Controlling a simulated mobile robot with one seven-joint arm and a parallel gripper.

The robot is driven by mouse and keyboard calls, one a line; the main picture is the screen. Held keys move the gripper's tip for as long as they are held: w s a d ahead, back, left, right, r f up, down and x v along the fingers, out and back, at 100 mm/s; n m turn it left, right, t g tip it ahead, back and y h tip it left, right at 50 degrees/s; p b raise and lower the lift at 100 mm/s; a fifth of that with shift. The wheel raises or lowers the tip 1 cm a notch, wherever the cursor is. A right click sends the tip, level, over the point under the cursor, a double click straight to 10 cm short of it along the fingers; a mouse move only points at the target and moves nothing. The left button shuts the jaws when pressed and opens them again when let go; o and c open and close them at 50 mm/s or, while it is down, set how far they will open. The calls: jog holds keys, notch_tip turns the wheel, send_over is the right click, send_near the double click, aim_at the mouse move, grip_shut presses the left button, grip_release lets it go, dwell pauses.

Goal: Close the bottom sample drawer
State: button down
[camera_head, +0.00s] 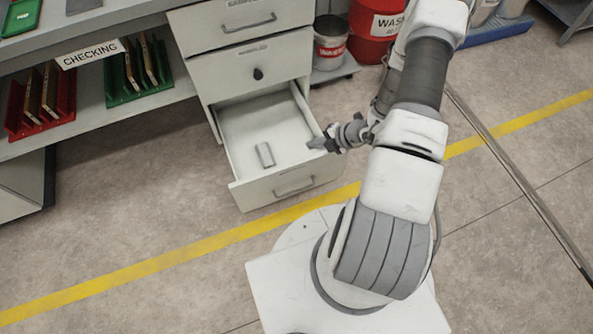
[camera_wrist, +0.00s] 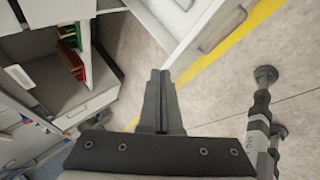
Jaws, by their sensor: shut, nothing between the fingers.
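The bottom sample drawer (camera_head: 268,192) is pulled out of the grey cabinet, low over the floor, with a bar handle (camera_head: 294,186) on its front. A small grey block (camera_head: 265,154) lies inside it. My gripper (camera_head: 312,144) is shut and empty, beside the drawer's right side near the front right corner; whether it touches the drawer I cannot tell. In the wrist view my shut fingers (camera_wrist: 160,78) point towards the drawer front (camera_wrist: 208,38) at the top, which is partly cut off by the frame.
Above it, the middle drawer (camera_head: 255,72) with a round knob and the top drawer (camera_head: 245,24) are shut. A shelf (camera_head: 130,112) with red and green racks is on the left. The floor (camera_head: 130,215) before the cabinet is clear.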

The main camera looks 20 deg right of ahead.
jog(key=s+f+m+h+b, duration=0.1)
jog(key=s+f+m, duration=0.55)
jog(key=f, duration=0.45)
jog(key=b, duration=0.3)
send_near(290, 171)
jog(key=shift+m, duration=0.45)
jog(key=x, duration=0.5)
jog(key=shift+d, duration=0.1)
jog(key=shift+b, duration=0.3)
